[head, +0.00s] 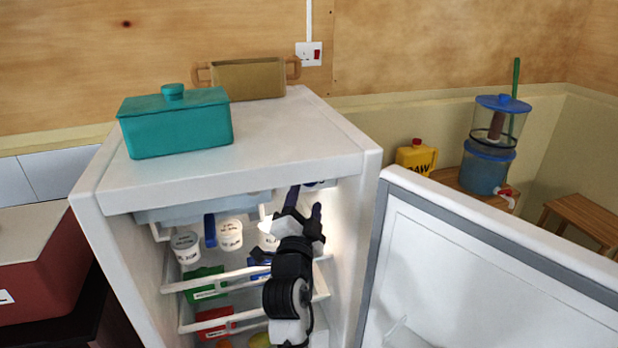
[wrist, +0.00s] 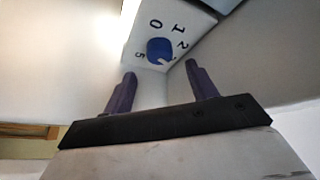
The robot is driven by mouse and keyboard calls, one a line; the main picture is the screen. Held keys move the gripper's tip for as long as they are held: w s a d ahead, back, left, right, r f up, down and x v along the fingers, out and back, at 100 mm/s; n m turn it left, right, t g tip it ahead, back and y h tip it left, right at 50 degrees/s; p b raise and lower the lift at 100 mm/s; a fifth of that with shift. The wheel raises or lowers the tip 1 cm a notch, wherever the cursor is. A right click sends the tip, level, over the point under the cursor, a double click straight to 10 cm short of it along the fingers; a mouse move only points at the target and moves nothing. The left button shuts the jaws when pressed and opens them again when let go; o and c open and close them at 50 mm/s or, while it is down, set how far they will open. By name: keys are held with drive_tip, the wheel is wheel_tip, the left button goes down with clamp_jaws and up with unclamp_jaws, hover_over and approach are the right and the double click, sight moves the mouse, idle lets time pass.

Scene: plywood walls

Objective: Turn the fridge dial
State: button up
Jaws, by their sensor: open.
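The fridge (head: 285,130) stands open in the head view, and my arm reaches into its upper part. The fridge dial (wrist: 160,50) is a round blue knob with a pale pointer mark, on a white housing with black numerals around it. In the head view a small dark blue patch beside the fingertips may be the dial, but I cannot tell. My gripper (head: 305,199) is open and empty under the fridge ceiling. In the wrist view the two dark fingers (wrist: 161,72) point toward the dial, spread to either side of it. I see no clear contact.
The open fridge door (head: 500,265) fills the right. White tubs (head: 230,234) and a green box (head: 206,283) sit on the shelves around my arm. A teal lidded box (head: 175,125) and a tan pot (head: 248,80) stand on top.

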drive_tip(key=p+x, duration=0.1)
drive_tip(key=x, duration=0.4)
drive_tip(key=c, duration=1)
drive_tip(key=shift+f, duration=0.2)
